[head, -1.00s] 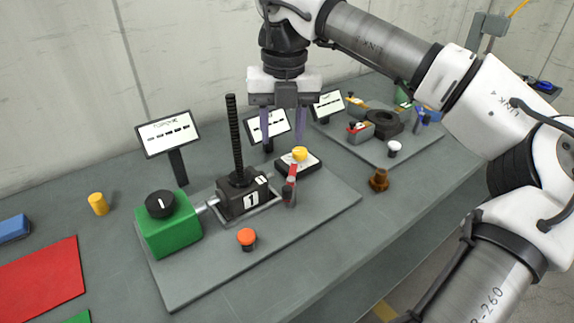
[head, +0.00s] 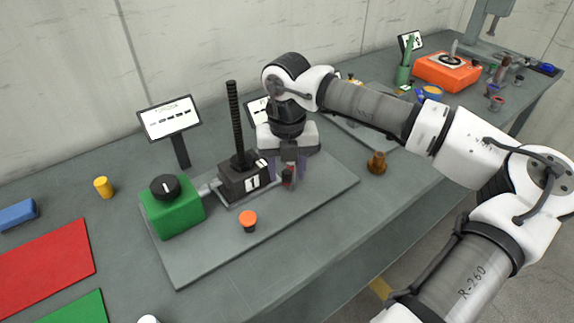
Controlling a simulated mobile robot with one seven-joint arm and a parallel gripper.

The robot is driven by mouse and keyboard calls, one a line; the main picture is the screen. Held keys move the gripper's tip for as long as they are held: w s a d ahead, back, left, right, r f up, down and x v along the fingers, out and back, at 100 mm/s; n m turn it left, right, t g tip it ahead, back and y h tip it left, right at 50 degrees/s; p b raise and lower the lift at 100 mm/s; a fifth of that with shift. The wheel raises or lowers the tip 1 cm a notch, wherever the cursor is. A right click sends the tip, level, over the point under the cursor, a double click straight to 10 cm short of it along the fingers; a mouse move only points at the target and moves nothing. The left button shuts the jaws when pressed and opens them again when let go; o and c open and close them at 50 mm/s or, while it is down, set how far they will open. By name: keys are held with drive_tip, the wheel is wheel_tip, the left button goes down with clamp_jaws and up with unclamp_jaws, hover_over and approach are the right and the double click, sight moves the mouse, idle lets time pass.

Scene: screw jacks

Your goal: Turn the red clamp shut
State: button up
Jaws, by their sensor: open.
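The red clamp (head: 288,180) stands on the grey base plate (head: 190,262), just right of the black screw jack (head: 243,178) marked 1. Only its lower part shows; its upper part is hidden behind my gripper. My gripper (head: 287,172) points down over the clamp, open, with one purple finger on each side of it. I cannot tell whether the fingers touch it. The tall threaded screw (head: 235,125) rises upright from the jack, close to the left of my gripper.
A green box with a black knob (head: 172,208) is joined to the jack's left side by a shaft. An orange button (head: 248,219) stands in front. A brown fitting (head: 377,163) is to the right. A sign (head: 170,118) stands behind.

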drive_tip(key=shift+f, duration=0.15)
clamp_jaws()
